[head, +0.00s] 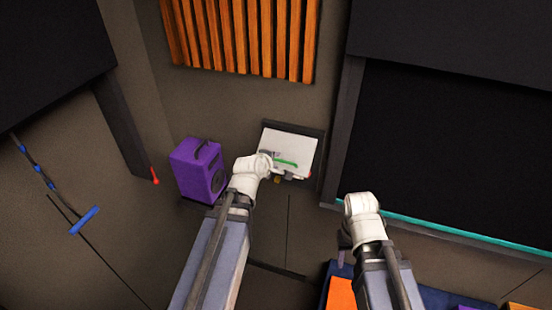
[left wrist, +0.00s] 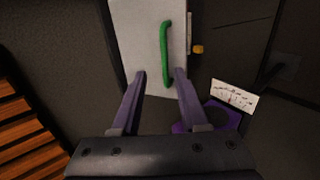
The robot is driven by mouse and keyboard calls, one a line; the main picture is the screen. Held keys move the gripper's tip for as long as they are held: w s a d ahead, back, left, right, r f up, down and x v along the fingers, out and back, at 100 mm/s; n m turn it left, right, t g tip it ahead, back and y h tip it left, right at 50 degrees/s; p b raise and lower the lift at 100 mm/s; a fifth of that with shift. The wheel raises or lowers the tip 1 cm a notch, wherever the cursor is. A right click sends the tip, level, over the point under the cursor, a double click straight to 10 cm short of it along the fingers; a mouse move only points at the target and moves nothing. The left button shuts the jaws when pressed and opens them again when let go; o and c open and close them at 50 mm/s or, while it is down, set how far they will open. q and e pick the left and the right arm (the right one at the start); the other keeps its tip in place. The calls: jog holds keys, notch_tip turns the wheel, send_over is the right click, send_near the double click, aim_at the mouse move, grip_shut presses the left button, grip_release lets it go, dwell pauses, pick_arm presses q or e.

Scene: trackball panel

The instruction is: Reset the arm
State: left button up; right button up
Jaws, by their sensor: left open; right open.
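A white panel (head: 290,145) in a dark frame is on the wall, with a green handle (head: 286,163) across its lower part. My left arm reaches up to the panel. In the left wrist view my left gripper (left wrist: 160,74) is open, its two purple-grey fingers apart. The green handle (left wrist: 165,50) shows above and partly between the fingertips, against the white panel (left wrist: 130,35). I cannot tell whether the fingers touch it. My right gripper (head: 343,240) points down at the right, mostly hidden by its own wrist, away from the panel.
A purple speaker-like box (head: 195,170) stands just left of my left wrist. A yellow knob (left wrist: 198,49) sits beside the panel, and a white marked card (left wrist: 235,97) is near it. A teal-edged ledge (head: 450,230) under a dark screen lies right. An orange item (head: 340,293) is below.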

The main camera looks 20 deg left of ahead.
pick_arm(q)
jog(key=s+d+f+m+g+b, duration=0.3)
jog(key=s+d+f+m+b, duration=0.2)
jog(key=f, duration=0.5)
jog(key=s+d+f+m+g+y+b, duration=0.1)
jog(key=s+d+f+m+g+b, duration=0.3)
jog(key=s+f+m+b, duration=0.5)
jog(key=s+d+f+m+g+b, duration=0.4)
jog(key=s+d+f+m+b, duration=0.3)
jog(key=f, duration=0.6)
jog(key=shift+s+d+f+y+b, duration=0.2)
jog(key=shift+s+d+y+b, duration=0.2)
jog(key=shift+b, duration=0.75)
